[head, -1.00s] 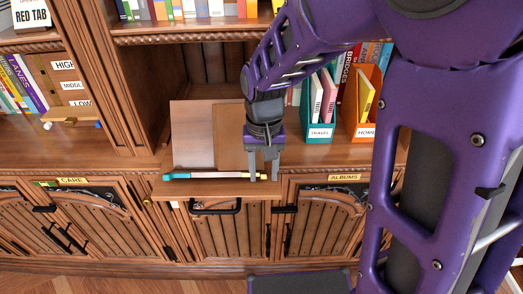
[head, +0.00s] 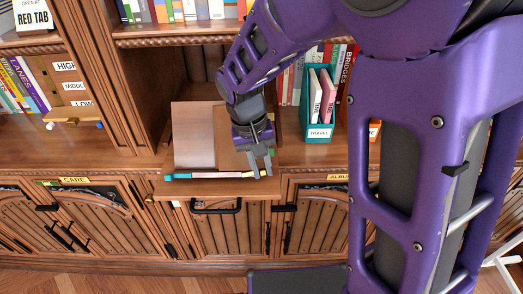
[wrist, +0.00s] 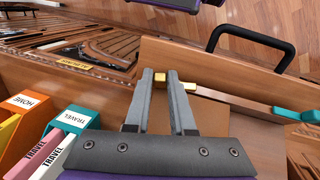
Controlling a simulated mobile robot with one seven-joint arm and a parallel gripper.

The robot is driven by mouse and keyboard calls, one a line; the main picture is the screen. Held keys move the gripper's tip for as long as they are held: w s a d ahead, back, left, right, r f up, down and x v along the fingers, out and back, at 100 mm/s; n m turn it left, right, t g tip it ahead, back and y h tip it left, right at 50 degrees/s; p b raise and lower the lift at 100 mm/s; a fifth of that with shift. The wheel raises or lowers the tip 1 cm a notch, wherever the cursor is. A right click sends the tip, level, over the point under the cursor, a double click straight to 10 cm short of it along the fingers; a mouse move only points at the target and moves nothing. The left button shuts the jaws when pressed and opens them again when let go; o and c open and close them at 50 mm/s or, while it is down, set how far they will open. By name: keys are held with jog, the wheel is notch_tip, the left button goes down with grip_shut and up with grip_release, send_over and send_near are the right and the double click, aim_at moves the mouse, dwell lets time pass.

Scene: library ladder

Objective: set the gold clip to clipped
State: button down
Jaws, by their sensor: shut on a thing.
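The gold clip (wrist: 161,78) shows in the wrist view as a small gold block between my fingertips. Another small gold part (wrist: 189,87) sits just right of it, at the end of a pale pink and teal bar (wrist: 235,100). In the head view the bar (head: 205,176) lies along the front of a wooden pull-out tray (head: 225,187). My gripper (head: 261,173) is shut on the gold clip, at the right end of the bar; in the wrist view my fingers (wrist: 163,85) show on either side of it. The clip itself is mostly hidden in the head view.
A black handle (head: 215,208) is on the tray's front. A teal TRAVEL box (head: 318,125) with books stands right of my gripper, with an orange HOME box (wrist: 22,112) beyond it. Cabinet doors with CARE (head: 73,181) and ALBUMS (wrist: 72,63) labels flank the tray.

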aim_at(264, 168)
jog(key=shift+w+a+r+n+h+p, duration=0.15)
jog(key=shift+a+r+n+h, duration=0.1)
jog(key=shift+n+h, duration=0.25)
jog(key=shift+w+a+r+n+h+p, duration=0.2)
jog(key=shift+n+h, duration=0.1)
jog(key=shift+h, duration=0.3)
jog(key=n+h, duration=0.1)
jog(key=a+n+t+h, duration=0.1)
jog(key=h, duration=0.1)
jog(key=shift+w+a+r+n+t, duration=0.25)
jog(key=shift+w+r+n+t, duration=0.05)
jog(key=shift+n+t, duration=0.1)
jog(key=n+t+h, duration=0.1)
jog(key=a+n+h, duration=0.1)
jog(key=h, duration=0.1)
jog(key=shift+w+a+r+n+t+b, duration=0.1)
jog(key=shift+a+r+n+t+b, duration=0.05)
jog(key=shift+a+n+t+b, duration=0.2)
jog(key=shift+a+n+t+h+b, duration=0.25)
jog(key=shift+a+n+t+h, duration=0.25)
jog(key=shift+n+t, duration=0.35)
jog(key=shift+a+n+t+h+b, duration=0.2)
jog(key=shift+a+n+t+h, duration=0.1)
jog(key=shift+n+t+h, duration=0.4)
jog(key=shift+n, duration=0.3)
jog(key=c, duration=0.8)
grip_release()
jog(key=shift+o, duration=0.2)
